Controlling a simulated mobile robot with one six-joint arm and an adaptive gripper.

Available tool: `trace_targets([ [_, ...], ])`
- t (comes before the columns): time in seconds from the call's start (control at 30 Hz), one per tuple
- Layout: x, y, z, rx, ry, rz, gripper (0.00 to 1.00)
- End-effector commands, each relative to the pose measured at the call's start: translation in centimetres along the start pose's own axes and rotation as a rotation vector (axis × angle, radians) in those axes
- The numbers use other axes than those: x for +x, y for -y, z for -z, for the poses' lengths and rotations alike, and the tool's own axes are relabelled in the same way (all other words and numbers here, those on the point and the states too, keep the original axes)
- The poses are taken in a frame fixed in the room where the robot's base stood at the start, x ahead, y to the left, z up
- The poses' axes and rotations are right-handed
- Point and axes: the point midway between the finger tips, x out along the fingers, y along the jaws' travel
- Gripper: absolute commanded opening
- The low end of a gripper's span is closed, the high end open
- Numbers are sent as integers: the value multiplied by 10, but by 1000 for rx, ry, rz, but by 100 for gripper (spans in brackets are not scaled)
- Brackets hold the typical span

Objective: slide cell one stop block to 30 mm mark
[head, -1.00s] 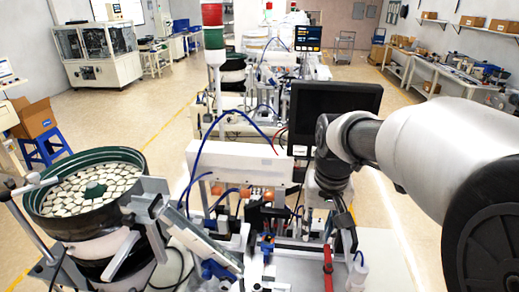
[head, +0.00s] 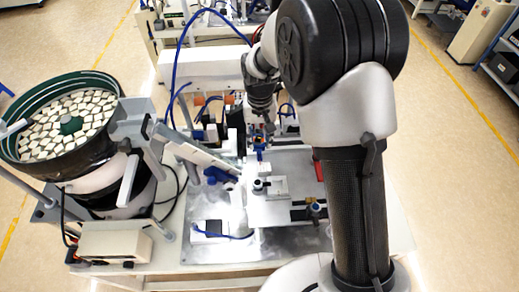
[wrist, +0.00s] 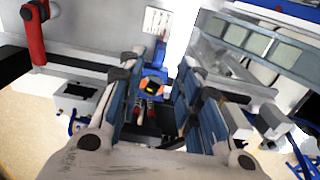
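My gripper (head: 266,124) hangs over the cell's fixture plate, beside the blue fittings at its back. In the wrist view its two fingers (wrist: 160,75) stand apart with a gap between them. A blue block with an orange ring (wrist: 153,85) shows in that gap; touching or apart, I cannot tell. In the head view a small blue part (head: 260,143) is just below my gripper. I cannot tell for sure which part is the stop block, and no 30 mm mark is readable. A small pale card with dark marks (wrist: 158,20) lies beyond the fingers.
The bowl feeder (head: 68,125) with pale tiles stands at the left, its metal chute (head: 190,150) reaching towards the plate. A red handle (head: 319,167) is right of the plate; it also shows in the wrist view (wrist: 35,35).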

Motion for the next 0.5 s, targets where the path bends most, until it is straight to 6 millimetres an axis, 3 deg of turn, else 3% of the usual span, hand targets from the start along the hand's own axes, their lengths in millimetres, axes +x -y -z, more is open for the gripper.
trace_targets([
  [0.03, 13, 0, -1, 0, 4, -1, 32],
  [0.2, 42, 0, -1, 0, 3, -1, 32],
  [0.5, 64, 0, 0, 0, 0, 0, 32],
])
